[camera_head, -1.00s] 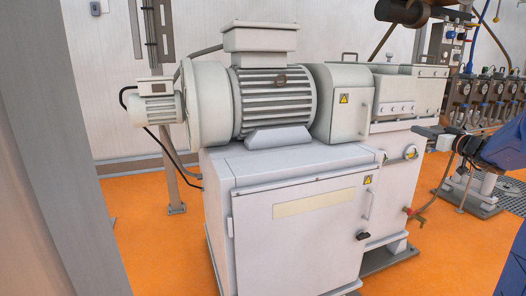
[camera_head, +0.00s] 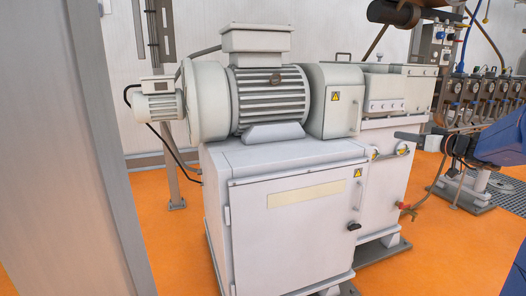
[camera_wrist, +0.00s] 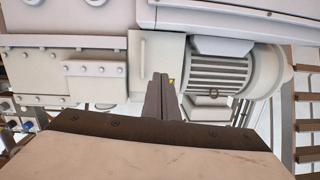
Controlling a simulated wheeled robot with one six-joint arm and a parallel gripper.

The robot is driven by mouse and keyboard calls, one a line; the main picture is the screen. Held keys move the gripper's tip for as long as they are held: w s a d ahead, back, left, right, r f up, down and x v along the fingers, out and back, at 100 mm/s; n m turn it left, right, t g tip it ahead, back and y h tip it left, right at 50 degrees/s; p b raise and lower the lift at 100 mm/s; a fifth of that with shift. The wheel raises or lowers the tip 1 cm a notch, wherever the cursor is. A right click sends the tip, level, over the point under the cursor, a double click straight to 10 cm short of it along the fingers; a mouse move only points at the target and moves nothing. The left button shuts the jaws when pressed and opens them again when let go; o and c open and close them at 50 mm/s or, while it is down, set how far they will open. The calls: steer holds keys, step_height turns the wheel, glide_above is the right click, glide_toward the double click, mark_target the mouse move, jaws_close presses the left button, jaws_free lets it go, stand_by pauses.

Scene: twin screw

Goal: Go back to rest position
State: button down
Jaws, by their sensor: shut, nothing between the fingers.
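My gripper (camera_wrist: 162,98) shows in the wrist view as two dark fingers pressed together with nothing between them. Behind them in that view are the ribbed motor (camera_wrist: 218,75) and the pale machine housing. In the head view my blue arm (camera_head: 503,146) enters from the right edge, and its dark end points left toward the machine's right side. From this view I cannot tell whether it touches the machine.
A white machine cabinet (camera_head: 295,235) with a large ribbed motor (camera_head: 268,98) on top fills the middle. A grey column (camera_head: 65,150) stands close on the left. Gauges (camera_head: 480,92) line the back right.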

steer(key=s+a+f+g, duration=0.4)
steer(key=s+a+f, duration=0.1)
steer(key=s+a, duration=0.55)
steer(key=s+a+f+g, duration=0.4)
steer(key=s+a, duration=0.6)
steer(key=a, duration=0.1)
steer(key=s+f+m+h, duration=0.1)
steer(key=s+f, duration=0.3)
steer(key=s, duration=0.4)
steer(key=s+d+f+m+g+h, duration=0.1)
steer(key=s+f+h, duration=0.2)
steer(key=s+f, duration=0.2)
steer(key=s+d+f+m+g+h, duration=0.1)
steer(key=s+f, duration=0.3)
steer(key=s, duration=0.7)
steer(key=shift+s+f+m+h, duration=0.25)
steer(key=shift+m+h, duration=0.15)
steer(key=shift+h, duration=0.3)
